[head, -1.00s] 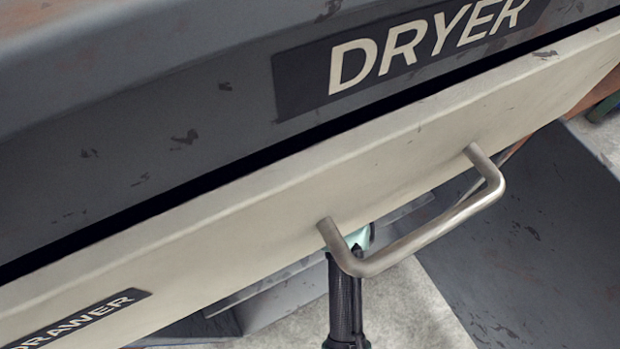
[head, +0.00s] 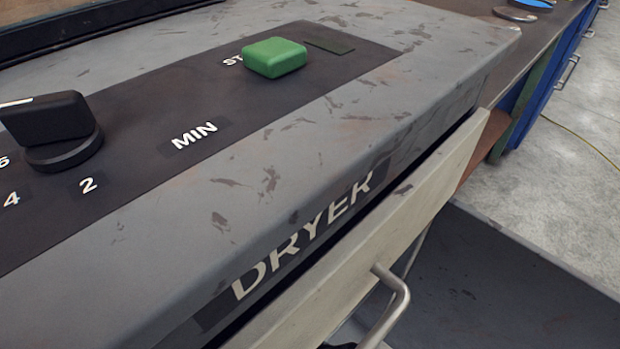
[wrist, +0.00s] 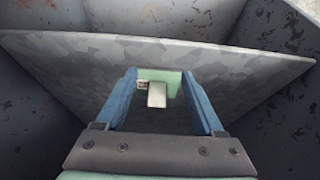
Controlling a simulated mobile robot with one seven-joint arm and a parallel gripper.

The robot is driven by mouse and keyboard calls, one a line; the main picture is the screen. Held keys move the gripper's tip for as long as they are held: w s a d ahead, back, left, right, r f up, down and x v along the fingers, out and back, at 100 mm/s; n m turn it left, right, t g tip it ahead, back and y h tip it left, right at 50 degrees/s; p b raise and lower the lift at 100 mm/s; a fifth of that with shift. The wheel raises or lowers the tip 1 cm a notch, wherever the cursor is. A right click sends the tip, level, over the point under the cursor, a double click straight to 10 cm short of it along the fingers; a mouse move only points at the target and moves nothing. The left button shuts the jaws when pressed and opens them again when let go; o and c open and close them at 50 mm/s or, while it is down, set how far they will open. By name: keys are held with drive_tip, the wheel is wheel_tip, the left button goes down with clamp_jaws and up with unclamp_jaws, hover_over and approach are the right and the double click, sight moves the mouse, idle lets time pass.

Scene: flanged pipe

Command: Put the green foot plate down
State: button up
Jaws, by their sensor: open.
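In the wrist view, my gripper (wrist: 159,76) has two blue fingers spread apart, so it is open. A small pale green piece (wrist: 174,78) with a light grey block (wrist: 157,94) on it shows between the fingertips. It looks like the green foot plate, but little of it shows. Whether a finger touches it I cannot tell. Behind and below it is a mottled grey panel (wrist: 70,70) inside a dark grey, walled space. My gripper and the foot plate are not in the head view.
The head view shows the dryer top (head: 330,130) with a green button (head: 274,57) and a black knob (head: 48,128). A pale drawer front (head: 440,200) with a metal handle (head: 388,310) is below. A dark grey surface (head: 520,285) and blue cabinets (head: 550,75) are at right.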

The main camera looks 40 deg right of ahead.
drive_tip(key=shift+s+d+p, duration=0.1)
drive_tip(key=shift+s+p, duration=0.4)
drive_tip(key=shift+s, duration=1.6)
